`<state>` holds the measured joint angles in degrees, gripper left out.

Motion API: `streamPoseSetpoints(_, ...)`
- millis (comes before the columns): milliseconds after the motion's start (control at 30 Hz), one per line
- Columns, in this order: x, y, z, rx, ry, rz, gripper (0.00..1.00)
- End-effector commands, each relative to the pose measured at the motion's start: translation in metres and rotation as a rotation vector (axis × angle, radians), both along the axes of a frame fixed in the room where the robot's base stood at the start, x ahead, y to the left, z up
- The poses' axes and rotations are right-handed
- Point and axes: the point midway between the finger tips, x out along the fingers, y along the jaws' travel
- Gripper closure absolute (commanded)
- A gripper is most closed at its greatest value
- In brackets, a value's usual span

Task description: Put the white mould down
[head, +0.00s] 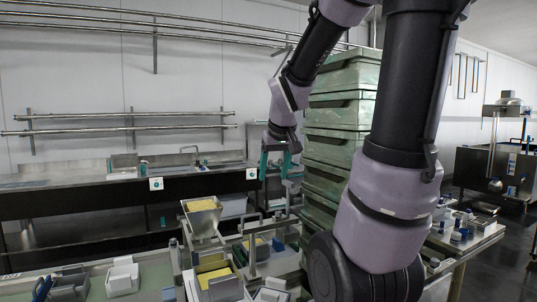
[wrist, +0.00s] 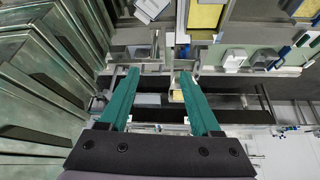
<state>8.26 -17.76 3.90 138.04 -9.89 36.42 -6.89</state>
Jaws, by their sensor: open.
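In the wrist view the gripper (wrist: 158,73) is open, with nothing held between the fingers. A white box-shaped mould (head: 122,277) sits on the bench at the lower left of the head view, well apart from my gripper. I cannot tell for sure that it is the task's mould. A white piece also shows at the top of the wrist view (wrist: 152,8); I cannot tell whether it is the same one.
Metal containers with yellow contents (head: 202,205) stand on the bench below. A grey mould (head: 70,284) lies beside the white one. A long steel counter (head: 80,190) runs along the back wall.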

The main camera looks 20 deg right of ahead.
Motion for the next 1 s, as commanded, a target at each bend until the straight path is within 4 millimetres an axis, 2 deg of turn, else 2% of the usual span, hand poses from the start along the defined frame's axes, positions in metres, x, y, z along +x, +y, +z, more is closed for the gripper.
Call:
streamPoseSetpoints(33,-0.018,0.011,0.018,0.043,-0.033,-0.027,0.35)
streamPoseSetpoints(200,-0.073,0.043,0.051,0.213,-0.087,-0.109,0.35)
streamPoseSetpoints(300,-0.096,0.055,0.062,0.292,-0.101,-0.135,0.35)
streamPoseSetpoints(400,-0.11,0.063,0.067,0.341,-0.109,-0.145,0.35)
streamPoseSetpoints(533,-0.117,0.067,0.069,0.364,-0.109,-0.152,0.35)
streamPoseSetpoints(1000,-0.116,0.066,0.069,0.362,-0.11,-0.151,0.35)
